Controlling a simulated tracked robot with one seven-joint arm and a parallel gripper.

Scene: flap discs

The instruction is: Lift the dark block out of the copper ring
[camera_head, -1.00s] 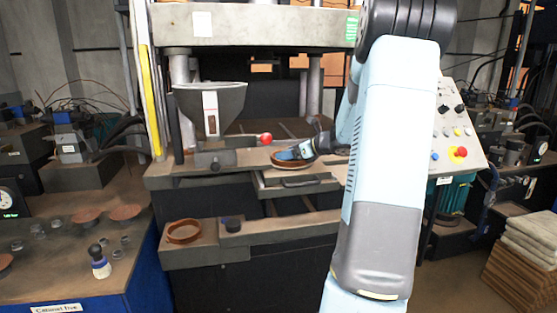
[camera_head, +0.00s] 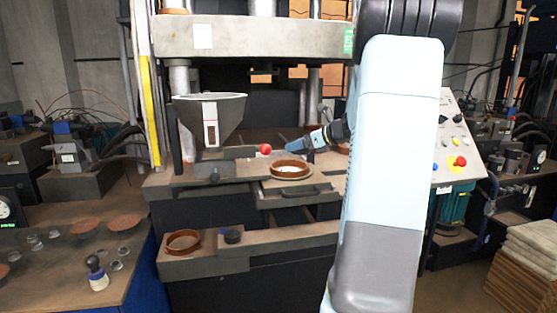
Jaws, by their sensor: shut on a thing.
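A copper ring (camera_head: 290,176) sits on the press table, and its pale floor shows inside it. My gripper (camera_head: 310,142) is behind and above the ring's right side, clear of it, with its blue fingers pointing left and down. It is shut on the dark block, which is small and hard to make out between the fingers. A second copper ring (camera_head: 183,250) lies on the lower shelf at the left, with a small dark round piece (camera_head: 232,236) beside it.
A grey hopper (camera_head: 210,115) and a red knob (camera_head: 265,149) stand left of the ring. A drawer handle (camera_head: 296,195) is below it. The heavy press plate (camera_head: 270,38) hangs above. A sloped control panel (camera_head: 455,140) is at the right.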

